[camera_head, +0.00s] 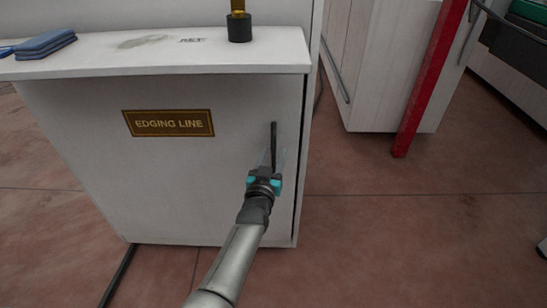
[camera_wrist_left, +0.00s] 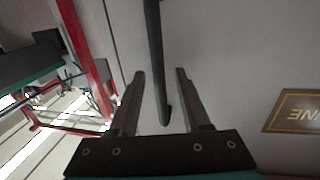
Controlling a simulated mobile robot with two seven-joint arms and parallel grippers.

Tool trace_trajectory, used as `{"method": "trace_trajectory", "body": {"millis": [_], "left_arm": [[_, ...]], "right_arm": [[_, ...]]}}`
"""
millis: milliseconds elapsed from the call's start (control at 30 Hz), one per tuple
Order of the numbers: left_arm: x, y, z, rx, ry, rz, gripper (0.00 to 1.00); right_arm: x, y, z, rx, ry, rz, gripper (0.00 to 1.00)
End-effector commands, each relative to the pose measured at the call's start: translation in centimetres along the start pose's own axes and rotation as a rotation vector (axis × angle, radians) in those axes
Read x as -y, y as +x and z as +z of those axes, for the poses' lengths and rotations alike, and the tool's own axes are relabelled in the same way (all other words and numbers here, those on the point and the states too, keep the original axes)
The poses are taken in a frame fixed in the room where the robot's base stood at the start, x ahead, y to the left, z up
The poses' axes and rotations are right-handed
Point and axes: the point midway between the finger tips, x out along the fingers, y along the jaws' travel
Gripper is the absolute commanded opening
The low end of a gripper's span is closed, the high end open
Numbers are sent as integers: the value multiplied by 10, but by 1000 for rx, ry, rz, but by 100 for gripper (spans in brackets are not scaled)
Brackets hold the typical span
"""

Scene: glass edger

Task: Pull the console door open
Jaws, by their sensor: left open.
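The console door (camera_head: 180,180) is a white front panel with a dark "EDGING LINE" plate (camera_head: 168,123). It looks shut. A dark vertical bar handle (camera_head: 274,138) sits near its right edge. My left gripper (camera_head: 269,160) is at the lower part of the handle. In the left wrist view, the gripper (camera_wrist_left: 158,75) is open, and the handle (camera_wrist_left: 155,60) runs between its two fingers with a gap on each side. The plate (camera_wrist_left: 295,112) also shows there at the right. My right gripper is out of view.
The console top (camera_head: 240,62) holds blue pads (camera_head: 45,45) and a black-and-brass post (camera_head: 239,25). A red post (camera_head: 430,80) and a white cabinet (camera_head: 375,70) stand to the right. The reddish floor (camera_head: 400,230) in front is clear, except for a dark cable (camera_head: 120,275) at the left.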

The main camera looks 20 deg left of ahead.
Motion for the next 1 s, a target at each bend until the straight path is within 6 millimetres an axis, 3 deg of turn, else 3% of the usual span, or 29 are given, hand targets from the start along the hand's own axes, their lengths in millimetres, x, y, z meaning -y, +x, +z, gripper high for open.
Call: {"method": "trace_trajectory", "body": {"millis": [433, 867, 1000], "left_arm": [[0, 5, 0, 0, -1, 0, 47], [0, 5, 0, 0, 0, 0, 0], [0, 5, 0, 0, -1, 0, 0]], "right_arm": [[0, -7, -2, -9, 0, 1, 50], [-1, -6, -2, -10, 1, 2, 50], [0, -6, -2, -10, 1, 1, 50]]}}
